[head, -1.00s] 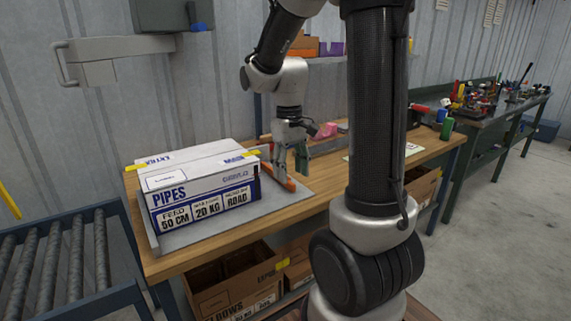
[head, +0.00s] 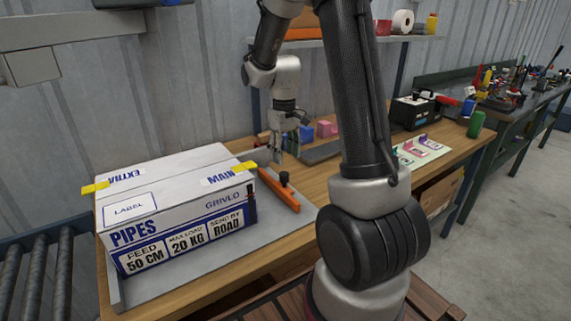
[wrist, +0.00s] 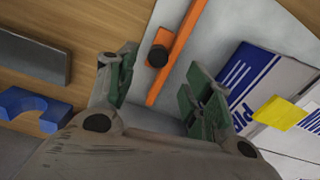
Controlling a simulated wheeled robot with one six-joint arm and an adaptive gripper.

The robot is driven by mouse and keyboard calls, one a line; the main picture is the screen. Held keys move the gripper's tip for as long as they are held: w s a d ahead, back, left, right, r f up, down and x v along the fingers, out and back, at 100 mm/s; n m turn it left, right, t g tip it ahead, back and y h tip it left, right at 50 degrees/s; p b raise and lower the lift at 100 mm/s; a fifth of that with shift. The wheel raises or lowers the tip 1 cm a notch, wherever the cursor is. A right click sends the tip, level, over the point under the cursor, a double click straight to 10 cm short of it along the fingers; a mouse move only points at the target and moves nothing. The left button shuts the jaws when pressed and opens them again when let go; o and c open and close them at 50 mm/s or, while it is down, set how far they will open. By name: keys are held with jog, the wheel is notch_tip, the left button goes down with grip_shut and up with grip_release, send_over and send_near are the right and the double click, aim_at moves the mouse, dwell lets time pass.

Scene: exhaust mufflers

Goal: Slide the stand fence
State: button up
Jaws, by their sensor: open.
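The stand fence is an orange bar (head: 280,190) with a black knob (head: 284,179). It lies on the grey stand plate (head: 296,223), just right of the white pipes box (head: 180,208), with a gap between them. My gripper (head: 277,156) is above the far end of the bar, behind the knob. In the wrist view the orange bar (wrist: 176,50) and its knob (wrist: 158,56) show beyond my open fingers (wrist: 158,85), which hold nothing. The bar runs between the fingers in that picture. Whether any finger touches it I cannot tell.
The box fills the plate's left part. Behind my gripper are a blue block (head: 306,134), a pink block (head: 326,129) and a dark grey bar (head: 322,152). Cards (head: 421,147) lie on the bench to the right. A roller conveyor (head: 40,270) stands at left.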

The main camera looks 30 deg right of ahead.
aim_at(284, 173)
jog(key=shift+w+f, duration=0.1)
jog(key=shift+w, duration=0.2)
jog(key=shift+s+f, duration=0.1)
jog(key=shift+f, duration=0.15)
notch_tip(284, 173, down, 7)
jog(key=shift+f, duration=0.1)
